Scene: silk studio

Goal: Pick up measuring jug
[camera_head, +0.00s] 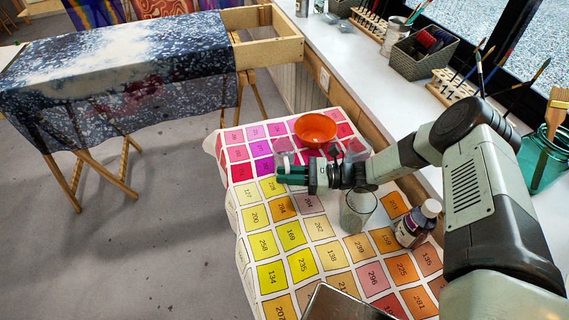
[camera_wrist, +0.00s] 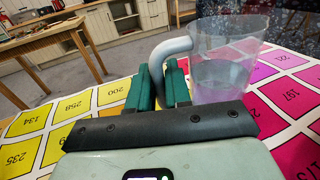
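The measuring jug (camera_wrist: 226,62) is a clear cup with a curved grey handle. In the wrist view it stands upright just right of my gripper's fingertips (camera_wrist: 158,72). The handle reaches left and down between the two green fingers. The fingers are close together and appear closed on it. In the head view, the jug (camera_head: 283,157) shows small and partly hidden at the tips of my gripper (camera_head: 284,175), over the pink and magenta squares. I cannot tell whether its base touches the cloth.
An orange bowl (camera_head: 316,128) stands behind, with another clear vessel (camera_head: 357,150) near it. A glass beaker (camera_head: 357,210) and a capped bottle (camera_head: 419,222) stand below my arm on the numbered cloth (camera_head: 262,243). The cloth's front left is clear.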

